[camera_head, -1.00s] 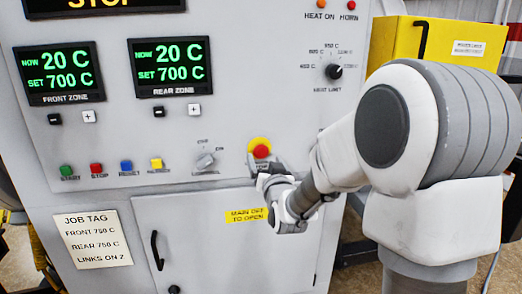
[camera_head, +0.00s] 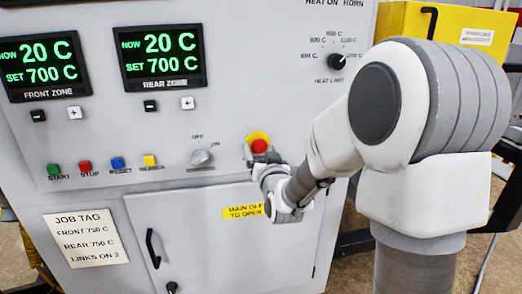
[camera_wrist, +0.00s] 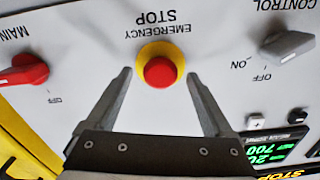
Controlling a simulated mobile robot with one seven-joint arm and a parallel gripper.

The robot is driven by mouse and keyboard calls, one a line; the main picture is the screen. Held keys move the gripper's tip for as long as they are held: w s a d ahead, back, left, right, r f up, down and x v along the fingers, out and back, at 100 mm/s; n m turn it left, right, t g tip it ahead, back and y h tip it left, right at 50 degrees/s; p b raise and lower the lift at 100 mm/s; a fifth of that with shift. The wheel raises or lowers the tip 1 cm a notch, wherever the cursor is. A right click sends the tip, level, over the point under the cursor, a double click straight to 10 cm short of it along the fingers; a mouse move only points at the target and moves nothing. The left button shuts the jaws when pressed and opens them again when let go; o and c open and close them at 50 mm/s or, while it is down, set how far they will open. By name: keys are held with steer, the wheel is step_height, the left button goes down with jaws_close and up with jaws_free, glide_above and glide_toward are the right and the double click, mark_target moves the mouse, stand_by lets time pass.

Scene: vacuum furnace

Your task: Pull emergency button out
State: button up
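The emergency button is a round red knob on a yellow collar. In the head view the emergency button (camera_head: 259,146) sits on the grey panel, just beyond the end of my arm. In the wrist view the emergency button (camera_wrist: 159,71) is near the middle, under upside-down "EMERGENCY STOP" lettering. My gripper (camera_wrist: 159,74) is open and empty, with one finger on each side of the button in the picture. Gaps show between both fingers and the yellow collar. How far the fingertips are from the panel is hard to tell. In the head view my gripper (camera_head: 261,157) is small and partly hidden by my wrist.
A control knob (camera_wrist: 287,46) and a red main switch (camera_wrist: 25,72) flank the button in the wrist view. Coloured push buttons (camera_head: 117,163) line the panel at left. A cabinet door (camera_head: 193,235) with a black handle is below. A yellow box (camera_head: 465,25) stands at right.

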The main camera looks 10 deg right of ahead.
jaws_close()
stand_by(0.3)
steer(key=shift+f+b, duration=0.1)
steer(key=shift+b, duration=0.2)
steer(key=shift+s+b, duration=0.3)
steer(key=shift+b, duration=0.1)
steer(key=shift+s+b, duration=0.35)
steer(key=shift+s, duration=0.05)
jaws_free()
steer(key=shift+s, duration=0.15)
